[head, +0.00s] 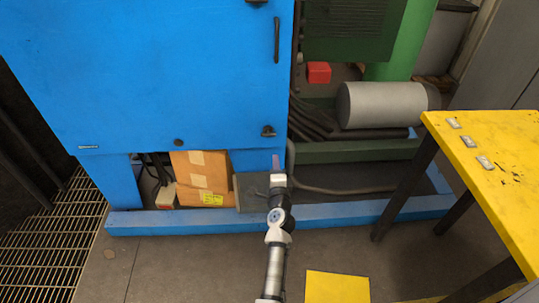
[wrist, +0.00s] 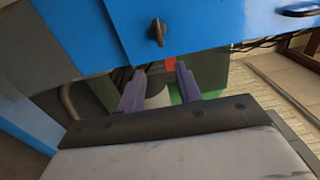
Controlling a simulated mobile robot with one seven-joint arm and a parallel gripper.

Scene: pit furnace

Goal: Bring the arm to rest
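My arm reaches forward from the bottom of the head view. My gripper (head: 277,160) is at its far end, in front of the lower edge of the blue cabinet (head: 180,70). In the wrist view the two purple fingers of my gripper (wrist: 160,84) stand apart with nothing between them. The cabinet's blue panel (wrist: 200,25) with a dark knob (wrist: 156,32) lies beyond and above the fingers. I cannot tell the exact gap between the fingertips and the cabinet.
A yellow table (head: 500,160) with small metal pieces stands at the right. A cardboard box (head: 200,170) sits under the cabinet. A grey cylinder (head: 380,105) and a red box (head: 318,72) are behind. A floor grating (head: 45,245) is at the left. A yellow plate (head: 337,287) lies in front.

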